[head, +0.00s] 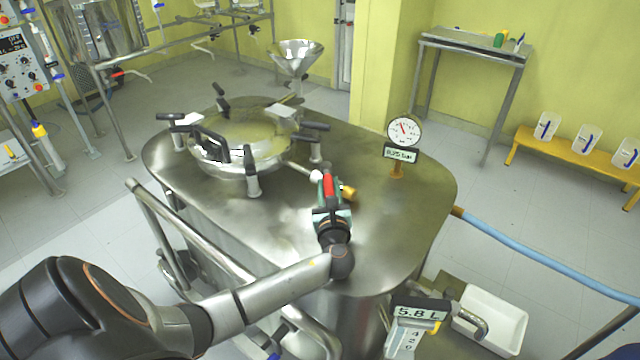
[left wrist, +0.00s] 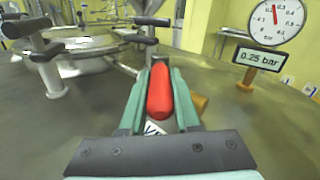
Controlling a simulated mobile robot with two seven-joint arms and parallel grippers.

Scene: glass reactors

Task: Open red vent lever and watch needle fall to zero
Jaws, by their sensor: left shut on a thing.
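The red vent lever (head: 328,186) stands on the steel reactor top, near a brass fitting (head: 348,192). My left gripper (head: 329,196) is shut on the lever. In the left wrist view the red lever (left wrist: 160,92) lies between the green fingers of my left gripper (left wrist: 160,98). A white label below it is partly hidden by the gripper. The round pressure gauge (head: 404,130) has a red needle pointing up and slightly left. The gauge also shows in the left wrist view (left wrist: 276,20). Its display (left wrist: 258,58) reads 0.25 bar. My right gripper is not in view.
A round glass-lidded hatch (head: 240,140) with several black-handled clamps stands left of the lever. A steel funnel (head: 297,58) rises behind. A blue hose (head: 540,258) leaves the reactor's right side. A 5.8 L display (head: 420,312) and white tray (head: 490,322) are at lower right.

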